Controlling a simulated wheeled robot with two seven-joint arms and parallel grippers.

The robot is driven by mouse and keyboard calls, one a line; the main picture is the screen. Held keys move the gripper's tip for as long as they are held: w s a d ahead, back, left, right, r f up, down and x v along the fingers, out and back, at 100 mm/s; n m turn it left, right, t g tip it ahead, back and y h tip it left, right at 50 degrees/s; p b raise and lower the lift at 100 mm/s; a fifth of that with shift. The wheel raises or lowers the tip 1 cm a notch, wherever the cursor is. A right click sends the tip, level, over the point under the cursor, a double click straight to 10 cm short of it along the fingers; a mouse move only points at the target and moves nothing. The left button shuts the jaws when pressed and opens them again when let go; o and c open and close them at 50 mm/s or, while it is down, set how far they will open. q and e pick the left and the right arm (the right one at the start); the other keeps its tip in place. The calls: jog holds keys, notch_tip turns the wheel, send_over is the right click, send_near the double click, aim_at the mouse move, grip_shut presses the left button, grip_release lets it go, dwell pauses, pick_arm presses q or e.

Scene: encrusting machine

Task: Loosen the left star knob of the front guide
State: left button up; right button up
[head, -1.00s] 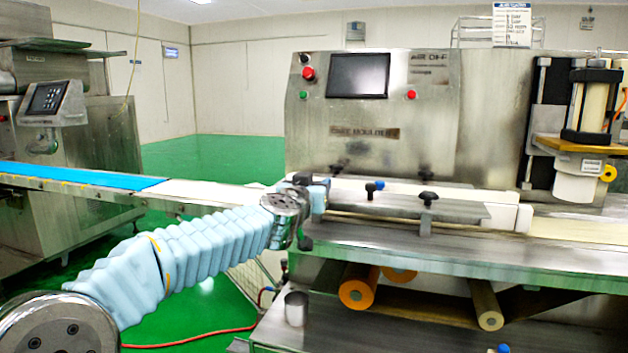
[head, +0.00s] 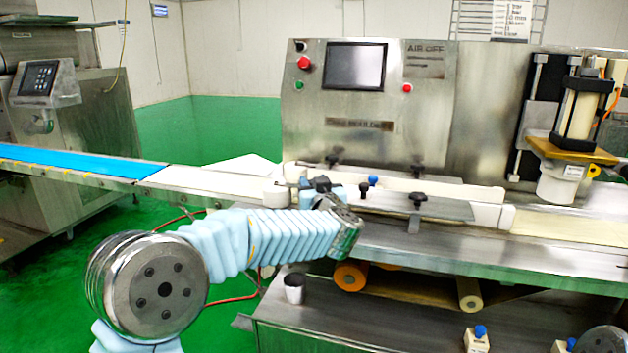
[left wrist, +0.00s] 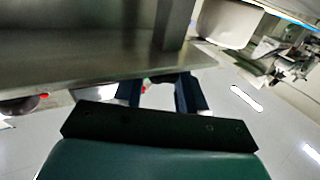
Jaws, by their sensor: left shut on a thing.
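The front guide (head: 450,209) is a metal plate along the near side of the belt. Its right star knob (head: 419,189) is black, on a short post, and free. My left gripper (head: 322,188) is at the guide's left end, shut on what appears to be the left star knob, which the gripper mostly hides. In the left wrist view, the two dark fingers (left wrist: 161,95) stand apart; the knob between them cannot be made out clearly. My right gripper is not in view.
A small black knob (head: 363,188) and a blue knob (head: 373,180) stand just right of my left gripper. The back guide's black knobs (head: 335,154) are behind. The machine's control panel (head: 355,66) rises beyond.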

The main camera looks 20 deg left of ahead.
pick_arm(q)
jog(key=o, duration=1.1)
jog(key=shift+c, duration=0.2)
jog(key=b+v, duration=0.1)
jog(key=v, duration=1.3)
jog(key=shift+b, duration=0.35)
jog(key=shift+w+a, duration=0.1)
